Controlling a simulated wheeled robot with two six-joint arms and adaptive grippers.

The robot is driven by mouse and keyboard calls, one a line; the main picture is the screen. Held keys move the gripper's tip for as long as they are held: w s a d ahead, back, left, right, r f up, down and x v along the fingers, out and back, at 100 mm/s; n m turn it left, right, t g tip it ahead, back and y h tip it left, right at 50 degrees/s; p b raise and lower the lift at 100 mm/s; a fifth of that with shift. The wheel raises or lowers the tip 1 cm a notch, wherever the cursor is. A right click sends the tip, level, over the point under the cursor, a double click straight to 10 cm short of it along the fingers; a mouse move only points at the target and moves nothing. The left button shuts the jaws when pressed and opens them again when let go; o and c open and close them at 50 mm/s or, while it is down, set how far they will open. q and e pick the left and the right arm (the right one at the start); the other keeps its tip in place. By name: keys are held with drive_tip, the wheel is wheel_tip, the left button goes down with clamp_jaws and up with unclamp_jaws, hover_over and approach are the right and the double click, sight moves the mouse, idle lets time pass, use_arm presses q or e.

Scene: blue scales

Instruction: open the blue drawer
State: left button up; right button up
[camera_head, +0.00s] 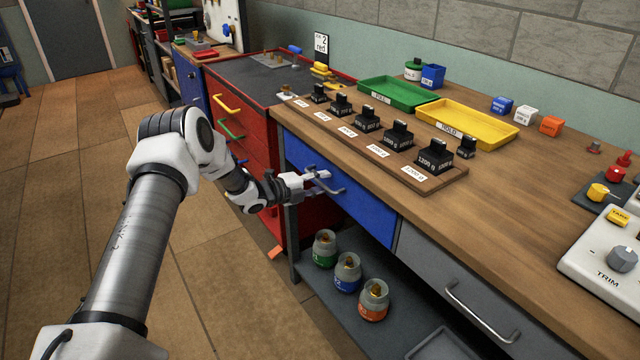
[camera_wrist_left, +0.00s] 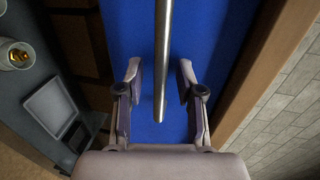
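The blue drawer (camera_head: 368,208) is in the front of the wooden workbench and its face looks flush with the bench front. Its grey bar handle (camera_head: 330,190) is at the drawer's upper left part in the head view. My left gripper (camera_head: 318,183) is at this handle. In the left wrist view the handle (camera_wrist_left: 161,50) runs between the two spread fingers of my left gripper (camera_wrist_left: 160,78), with a gap on each side, against the blue drawer face (camera_wrist_left: 210,30). My right gripper is in neither view.
A grey drawer (camera_head: 460,290) is to the right. Below, a shelf (camera_head: 335,290) holds several small jars. On the bench top (camera_head: 500,195) stand a weight rack (camera_head: 455,180), a green tray (camera_head: 400,95) and a yellow tray (camera_head: 465,122). A red cabinet (camera_head: 255,150) adjoins on the left.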

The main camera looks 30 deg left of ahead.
use_arm(q)
clamp_jaws()
drive_tip(key=f+p+v, duration=0.3)
drive_tip(key=p+v, duration=0.4)
drive_tip(key=v, duration=0.7)
drive_tip(key=s+f+p+v, duration=0.1)
drive_tip(key=f+p+v, duration=0.2)
drive_tip(key=p+v, duration=0.5)
drive_tip(key=shift+v, duration=3.55)
drive_tip(key=shift+a+f, duration=0.1)
drive_tip(key=shift+a, duration=0.05)
unclamp_jaws()
drive_tip(key=shift+w, duration=0.1)
